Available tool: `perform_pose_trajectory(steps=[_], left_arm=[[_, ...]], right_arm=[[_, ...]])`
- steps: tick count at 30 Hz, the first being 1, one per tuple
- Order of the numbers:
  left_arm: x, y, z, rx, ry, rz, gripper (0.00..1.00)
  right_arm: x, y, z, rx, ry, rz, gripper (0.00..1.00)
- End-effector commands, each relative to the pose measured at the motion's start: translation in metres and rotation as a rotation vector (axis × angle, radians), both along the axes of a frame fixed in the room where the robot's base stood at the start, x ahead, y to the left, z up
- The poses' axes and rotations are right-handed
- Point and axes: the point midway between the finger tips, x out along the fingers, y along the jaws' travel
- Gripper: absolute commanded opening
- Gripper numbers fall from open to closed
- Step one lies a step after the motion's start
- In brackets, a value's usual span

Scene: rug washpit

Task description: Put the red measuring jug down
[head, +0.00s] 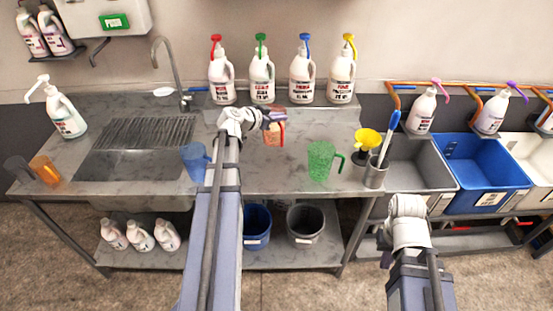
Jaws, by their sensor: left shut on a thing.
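The red measuring jug (272,136) is a small translucent red-orange jug with its handle on the right. It is upright over the middle of the steel counter (290,178), in front of the row of pump bottles. My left gripper (273,115) is shut on the jug at its top, and the gripper hides part of the rim. I cannot tell whether the jug's base touches the counter. My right gripper (398,238) is low at the right, in front of the counter and tubs, away from the jug. Its fingers are not clear.
A blue jug (195,161) stands left of my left arm, and a green jug (321,161) stands to the right. A yellow funnel (368,139) and a steel cup (375,173) are further right. The sink (140,165) is left.

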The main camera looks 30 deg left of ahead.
Motion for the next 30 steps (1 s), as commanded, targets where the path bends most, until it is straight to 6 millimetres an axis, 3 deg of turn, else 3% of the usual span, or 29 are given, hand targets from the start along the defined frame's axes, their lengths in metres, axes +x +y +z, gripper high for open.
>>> perform_pose_trajectory(steps=[13, 23, 30], left_arm=[[0.000, 0.000, -0.057, 0.000, -0.001, 0.001, 0.00], [0.000, 0.000, -0.065, 0.000, -0.001, 0.001, 0.00], [0.000, 0.000, -0.092, 0.000, -0.001, 0.001, 0.00]], right_arm=[[0.000, 0.000, -0.057, 0.000, 0.000, -0.002, 0.00], [0.000, 0.000, -0.065, 0.000, 0.000, -0.002, 0.00], [0.000, 0.000, -0.092, 0.000, 0.000, -0.002, 0.00]])
